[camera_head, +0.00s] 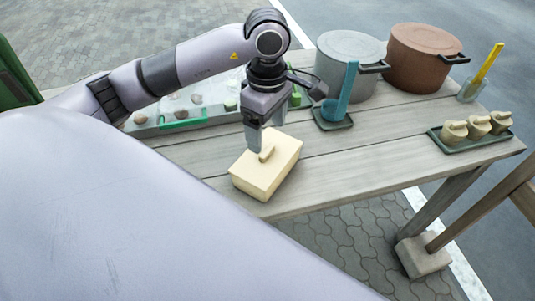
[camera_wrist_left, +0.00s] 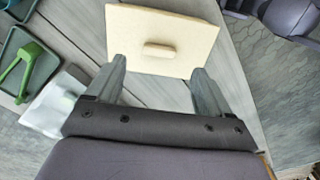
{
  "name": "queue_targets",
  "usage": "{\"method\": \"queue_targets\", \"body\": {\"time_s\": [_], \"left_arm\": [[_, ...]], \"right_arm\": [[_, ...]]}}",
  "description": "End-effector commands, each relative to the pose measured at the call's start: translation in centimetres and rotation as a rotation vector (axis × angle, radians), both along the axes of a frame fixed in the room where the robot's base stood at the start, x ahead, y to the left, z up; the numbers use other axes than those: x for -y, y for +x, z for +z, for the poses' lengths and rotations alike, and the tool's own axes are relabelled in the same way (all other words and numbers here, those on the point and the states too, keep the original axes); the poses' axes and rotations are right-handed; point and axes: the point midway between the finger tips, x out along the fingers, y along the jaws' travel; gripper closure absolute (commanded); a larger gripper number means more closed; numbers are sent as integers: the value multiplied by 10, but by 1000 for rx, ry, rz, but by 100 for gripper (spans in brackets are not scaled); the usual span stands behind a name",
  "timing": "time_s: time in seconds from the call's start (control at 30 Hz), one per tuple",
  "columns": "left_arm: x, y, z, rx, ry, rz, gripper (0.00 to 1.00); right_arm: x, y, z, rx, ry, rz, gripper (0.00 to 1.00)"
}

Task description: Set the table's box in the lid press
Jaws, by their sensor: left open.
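The cream box (camera_head: 267,167) sits on the wooden table near its front edge, with a small raised grip on its lid. In the left wrist view the box (camera_wrist_left: 160,28) lies beyond my fingertips, its grip roughly midway between them. My left gripper (camera_head: 256,142) is open just above the lid; in the wrist view its fingers (camera_wrist_left: 159,82) stand apart with nothing between them. I cannot tell from the head view whether a finger touches the grip. My right gripper is not in view. I cannot make out a lid press for certain.
A blue upright piece (camera_head: 347,88) stands on a dark tray behind the box. Grey (camera_head: 350,62) and brown (camera_head: 424,58) pots stand at the back. A dark tray (camera_head: 468,142) holds cream pieces at right. A clear tray with a green handle (camera_head: 183,124) is at left.

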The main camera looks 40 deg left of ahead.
Motion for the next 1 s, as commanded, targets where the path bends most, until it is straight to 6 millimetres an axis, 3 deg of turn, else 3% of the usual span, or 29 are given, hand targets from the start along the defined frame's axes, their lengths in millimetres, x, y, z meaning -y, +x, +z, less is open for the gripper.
{"method": "queue_targets", "body": {"time_s": [0.4,0.7,0.77,0.93,0.97,1.0], "left_arm": [[-1,0,-52,-4,-3,2,19],[-1,1,-58,-1,-4,1,19],[-1,1,-58,-1,-4,1,35],[-1,1,-58,-1,-4,1,91],[-1,1,-58,-1,-4,1,99],[-1,1,-58,0,-4,2,100]], "right_arm": [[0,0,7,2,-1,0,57],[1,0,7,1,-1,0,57],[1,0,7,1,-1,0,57],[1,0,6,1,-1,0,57],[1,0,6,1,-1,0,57],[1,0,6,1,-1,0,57]]}}
